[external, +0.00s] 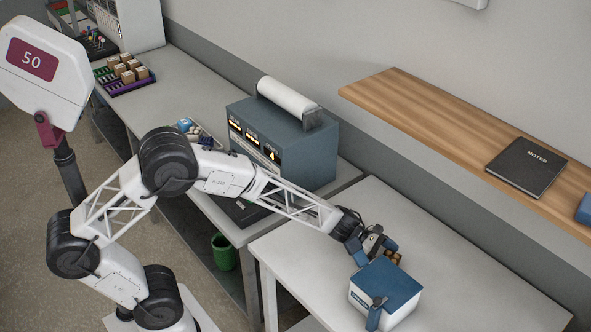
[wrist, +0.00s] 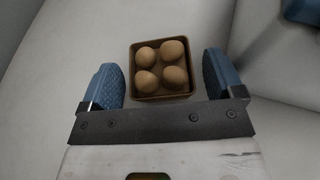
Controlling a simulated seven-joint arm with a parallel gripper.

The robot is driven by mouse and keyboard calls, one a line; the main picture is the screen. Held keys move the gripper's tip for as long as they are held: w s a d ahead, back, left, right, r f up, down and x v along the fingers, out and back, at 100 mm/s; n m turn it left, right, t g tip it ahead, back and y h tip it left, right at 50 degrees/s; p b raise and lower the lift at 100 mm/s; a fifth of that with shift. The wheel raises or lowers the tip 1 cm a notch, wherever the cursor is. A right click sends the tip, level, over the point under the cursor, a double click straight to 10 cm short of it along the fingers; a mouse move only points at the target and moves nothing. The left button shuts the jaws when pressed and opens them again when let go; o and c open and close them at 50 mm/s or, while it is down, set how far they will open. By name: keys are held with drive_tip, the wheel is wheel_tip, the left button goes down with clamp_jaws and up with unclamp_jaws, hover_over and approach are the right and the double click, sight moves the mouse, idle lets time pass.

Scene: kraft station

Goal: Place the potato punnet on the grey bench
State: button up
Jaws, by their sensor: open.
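The potato punnet (wrist: 162,97) is a small square brown tray holding several round tan potatoes (wrist: 174,76). It sits upright on a pale surface in the wrist view, ahead of and between my blue fingers. In the external view a small part of the punnet (external: 396,258) shows beside my gripper, mostly hidden. My gripper (wrist: 163,82) is open and empty, with one finger on each side of the punnet's near end; I cannot tell whether they touch it. It also shows in the external view (external: 374,250), low over the pale grey bench (external: 480,285).
A blue-topped white box (external: 388,285) stands right by my gripper. A blue machine with a paper roll (external: 283,140) is on the longer bench (external: 195,82) behind. A wooden shelf (external: 430,125) holds a black notebook (external: 527,167). The near bench's right side is clear.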

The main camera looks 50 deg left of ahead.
drive_tip(key=v, duration=1)
drive_tip(key=shift+f, duration=0.1)
idle(0.4)
drive_tip(key=shift+s+a+r+m, duration=0.2)
drive_tip(key=shift+s+r+m, duration=0.15)
drive_tip(key=shift+r, duration=0.15)
drive_tip(key=s+a+r+m+g+y, duration=0.2)
drive_tip(key=s+a+r+m, duration=0.25)
drive_tip(key=s, duration=0.25)
drive_tip(key=s+a+r+m+g+y, duration=0.1)
drive_tip(key=s+a+r+m+y, duration=0.15)
drive_tip(key=s+r+m, duration=0.35)
drive_tip(key=s+a+r+m+y, duration=0.2)
drive_tip(key=s+a+m+y, duration=0.2)
drive_tip(key=s+a, duration=0.4)
drive_tip(key=s+a+r+m+y, duration=0.2)
drive_tip(key=s+a+m+y, duration=0.2)
drive_tip(key=s+a+m, duration=0.3)
drive_tip(key=s+a, duration=0.1)
drive_tip(key=s, duration=0.2)
drive_tip(key=shift+s+r, duration=0.25)
drive_tip(key=shift+s, duration=0.1)
